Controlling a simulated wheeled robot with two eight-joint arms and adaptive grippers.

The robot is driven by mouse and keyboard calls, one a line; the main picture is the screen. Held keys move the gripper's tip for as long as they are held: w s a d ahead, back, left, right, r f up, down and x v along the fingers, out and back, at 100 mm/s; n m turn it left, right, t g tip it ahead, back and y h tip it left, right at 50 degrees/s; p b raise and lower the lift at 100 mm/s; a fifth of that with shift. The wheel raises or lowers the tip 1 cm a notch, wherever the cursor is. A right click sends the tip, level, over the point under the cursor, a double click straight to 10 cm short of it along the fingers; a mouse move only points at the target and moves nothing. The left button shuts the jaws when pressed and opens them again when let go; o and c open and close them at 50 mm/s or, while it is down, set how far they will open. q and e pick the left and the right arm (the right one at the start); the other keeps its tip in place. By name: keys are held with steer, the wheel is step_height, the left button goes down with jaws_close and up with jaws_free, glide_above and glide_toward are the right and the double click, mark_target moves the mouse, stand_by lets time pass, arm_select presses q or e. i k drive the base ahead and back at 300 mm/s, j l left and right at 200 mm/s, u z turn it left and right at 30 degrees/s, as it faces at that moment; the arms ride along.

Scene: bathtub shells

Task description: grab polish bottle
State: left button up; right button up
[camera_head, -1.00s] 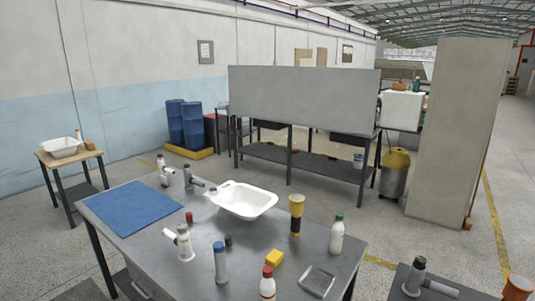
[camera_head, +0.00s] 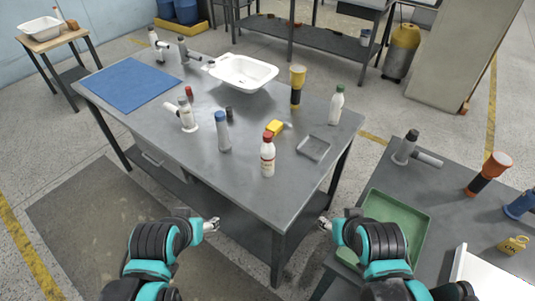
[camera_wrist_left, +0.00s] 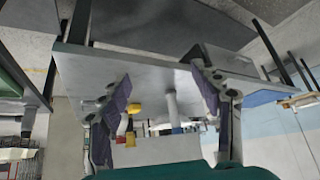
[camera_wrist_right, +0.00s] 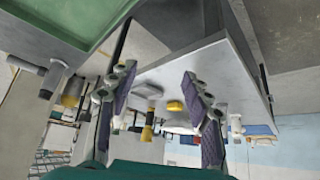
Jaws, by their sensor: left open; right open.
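Several bottles stand upright on the grey metal table (camera_head: 180,160). One is white with a red cap (camera_head: 267,157) near the front edge. One is white with a green cap (camera_head: 336,106) at the right edge. I cannot read the labels, so I cannot tell which is the polish bottle. My left gripper (camera_head: 211,226) is open and empty, low in front of the table. My right gripper (camera_head: 325,223) is open and empty, in front of the table's right corner. Both wrist views look past spread fingers toward the tabletop.
A blue-capped grey cylinder (camera_head: 222,132), yellow block (camera_head: 275,127), grey tray (camera_head: 313,148), yellow-topped torch (camera_head: 296,86) and white basin (camera_head: 243,72) share the table. A blue mat (camera_head: 127,86) covers its left. A right-hand table (camera_head: 450,190) holds a green tray (camera_head: 420,220).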

mark_target(268, 149)
steer(key=z, duration=0.5)
steer(key=i+j+z, duration=0.1)
steer(key=j+z, duration=1.15)
steer(key=i+l, duration=0.05)
